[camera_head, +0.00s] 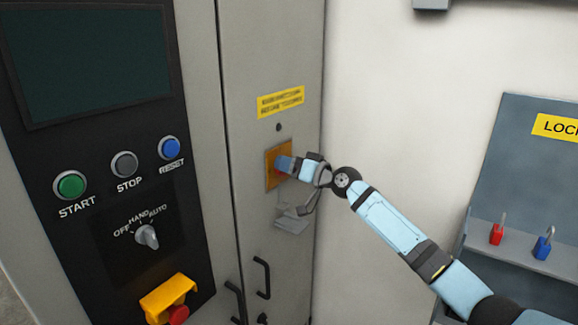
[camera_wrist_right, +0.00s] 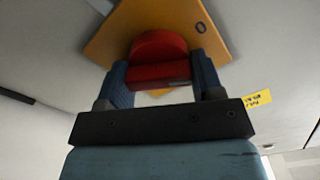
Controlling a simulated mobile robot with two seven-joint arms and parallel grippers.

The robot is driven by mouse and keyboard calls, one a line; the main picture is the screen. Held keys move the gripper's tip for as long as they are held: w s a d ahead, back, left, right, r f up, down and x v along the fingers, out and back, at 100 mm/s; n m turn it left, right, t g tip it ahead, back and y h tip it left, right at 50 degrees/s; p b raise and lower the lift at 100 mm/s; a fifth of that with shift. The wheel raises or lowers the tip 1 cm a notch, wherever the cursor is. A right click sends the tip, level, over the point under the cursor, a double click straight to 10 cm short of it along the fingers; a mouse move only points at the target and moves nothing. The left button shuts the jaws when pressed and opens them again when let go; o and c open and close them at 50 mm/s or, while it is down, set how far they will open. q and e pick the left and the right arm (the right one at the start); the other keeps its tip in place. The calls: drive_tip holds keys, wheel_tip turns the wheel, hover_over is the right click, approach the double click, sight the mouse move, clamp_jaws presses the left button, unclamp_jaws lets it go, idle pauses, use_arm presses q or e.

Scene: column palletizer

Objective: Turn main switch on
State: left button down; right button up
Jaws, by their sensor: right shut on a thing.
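The main switch has a yellow-orange plate (camera_head: 270,176) on the side face of the grey cabinet, below a yellow label. In the right wrist view, the plate (camera_wrist_right: 110,38) shows a "0" mark near its corner, and a red switch handle (camera_wrist_right: 158,50) stands out from its middle. My right gripper (camera_head: 283,165) reaches the plate from the right. In the right wrist view its two blue fingers (camera_wrist_right: 160,80) sit on either side of the red handle, shut on it. In the head view the gripper mostly hides the handle. My left gripper is not in view.
A control panel with a START button (camera_head: 70,185), a STOP button (camera_head: 124,164), a blue button (camera_head: 170,147), and a selector knob (camera_head: 147,236) is at left. Black door handles (camera_head: 262,278) are below the switch. A lockout board (camera_head: 525,170) with padlocks stands at right.

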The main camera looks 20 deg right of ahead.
drive_tip(key=m+p, duration=0.1)
drive_tip(key=m, duration=0.2)
drive_tip(key=shift+m, duration=0.4)
drive_tip(key=m+p, duration=0.1)
drive_tip(key=m, duration=0.1)
drive_tip(key=shift+w+m, duration=0.1)
drive_tip(key=shift+m, duration=0.3)
drive_tip(key=m+p, duration=0.2)
drive_tip(key=m, duration=0.1)
drive_tip(key=shift+d+f+m+p, duration=0.1)
drive_tip(key=shift+m+p, duration=0.2)
drive_tip(key=shift+p, duration=0.05)
drive_tip(key=shift+f+m+p, duration=0.1)
drive_tip(key=shift+m+p, duration=0.2)
drive_tip(key=shift+m, duration=0.3)
drive_tip(key=o, duration=0.9)
